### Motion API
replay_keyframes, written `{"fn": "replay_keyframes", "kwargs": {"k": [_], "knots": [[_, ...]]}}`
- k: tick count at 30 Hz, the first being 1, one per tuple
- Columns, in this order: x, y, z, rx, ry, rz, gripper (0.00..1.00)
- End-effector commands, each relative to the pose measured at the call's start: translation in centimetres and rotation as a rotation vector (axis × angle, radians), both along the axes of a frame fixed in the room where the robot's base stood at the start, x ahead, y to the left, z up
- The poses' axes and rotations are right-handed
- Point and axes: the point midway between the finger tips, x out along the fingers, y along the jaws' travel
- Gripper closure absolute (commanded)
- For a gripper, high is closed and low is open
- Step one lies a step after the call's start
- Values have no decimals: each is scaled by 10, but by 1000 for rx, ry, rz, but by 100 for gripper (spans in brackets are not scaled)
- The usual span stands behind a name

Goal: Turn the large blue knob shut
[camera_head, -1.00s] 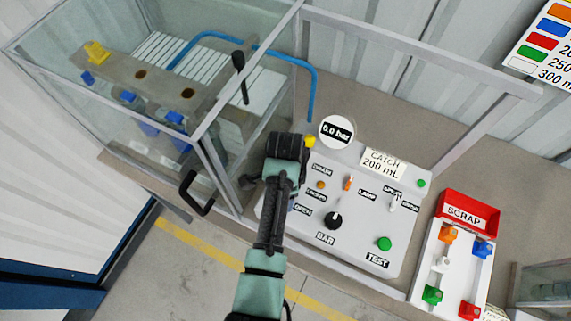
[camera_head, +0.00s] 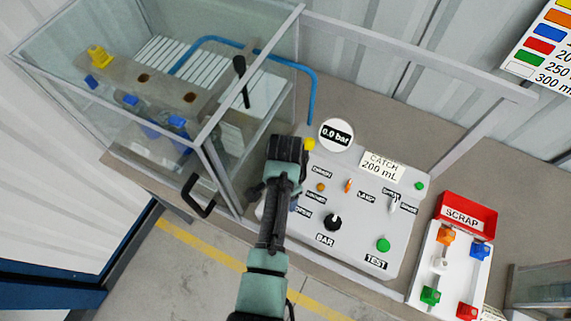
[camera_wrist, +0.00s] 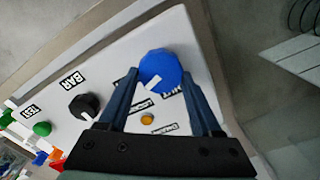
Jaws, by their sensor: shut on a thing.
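The large blue knob (camera_wrist: 160,70) shows in the wrist view on the pale control panel (camera_wrist: 110,55). It has a white pointer mark on its near lower-left edge. My gripper (camera_wrist: 162,82) has its two fingers on either side of the knob and is shut on it. In the head view my gripper (camera_head: 288,160) is over the left side of the panel (camera_head: 365,225), and my arm hides the knob there. Labels beside the knob are partly covered by my fingers.
A black BAR knob (camera_head: 333,222), a green TEST button (camera_head: 383,245) and small switches share the panel. A round gauge (camera_head: 337,134) reads 0.0 bar. A glass enclosure (camera_head: 215,180) with a black handle (camera_head: 197,196) stands close left. A red SCRAP tray (camera_head: 466,212) is right.

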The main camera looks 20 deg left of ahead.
Motion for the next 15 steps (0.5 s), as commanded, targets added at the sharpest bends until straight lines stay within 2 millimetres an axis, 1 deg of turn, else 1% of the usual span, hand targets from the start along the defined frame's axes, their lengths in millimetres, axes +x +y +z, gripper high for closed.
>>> {"fn": "replay_keyframes", "kwargs": {"k": [1,15], "knots": [[1,-1,2,-2,0,43,90],[2,2,2,-1,-2,488,90]]}}
